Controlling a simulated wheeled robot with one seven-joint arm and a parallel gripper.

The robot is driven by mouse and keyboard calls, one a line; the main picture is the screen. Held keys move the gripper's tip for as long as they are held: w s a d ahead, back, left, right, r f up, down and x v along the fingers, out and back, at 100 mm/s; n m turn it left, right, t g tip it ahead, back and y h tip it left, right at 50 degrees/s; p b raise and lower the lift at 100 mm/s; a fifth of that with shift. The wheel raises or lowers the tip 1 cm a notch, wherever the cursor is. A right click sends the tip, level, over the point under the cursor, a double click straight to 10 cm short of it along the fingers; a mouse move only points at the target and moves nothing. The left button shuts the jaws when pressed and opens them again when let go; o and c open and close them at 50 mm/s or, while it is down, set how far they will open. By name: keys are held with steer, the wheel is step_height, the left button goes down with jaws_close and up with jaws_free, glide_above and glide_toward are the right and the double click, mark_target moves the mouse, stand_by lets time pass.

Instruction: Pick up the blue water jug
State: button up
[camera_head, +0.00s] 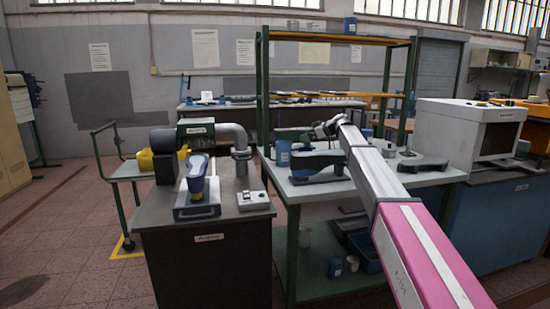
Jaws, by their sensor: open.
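A blue cylindrical container (283,153), which may be the blue water jug, stands upright at the left end of the grey workbench (425,178). It is small in the view, and I cannot make out a handle or spout. My arm reaches in from the lower right. My gripper (322,130) is at its far end, up and to the right of the blue container and apart from it. It looks empty; its fingers are small and hard to make out.
A white box (465,130) stands right.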

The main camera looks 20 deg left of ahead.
mark_target(279, 154)
steer(key=s+r+x, duration=0.1)
steer(key=x, duration=1.1)
steer(key=shift+s+a+g, duration=0.3)
steer(key=shift+s+g, duration=0.1)
steer(key=c, duration=1.4)
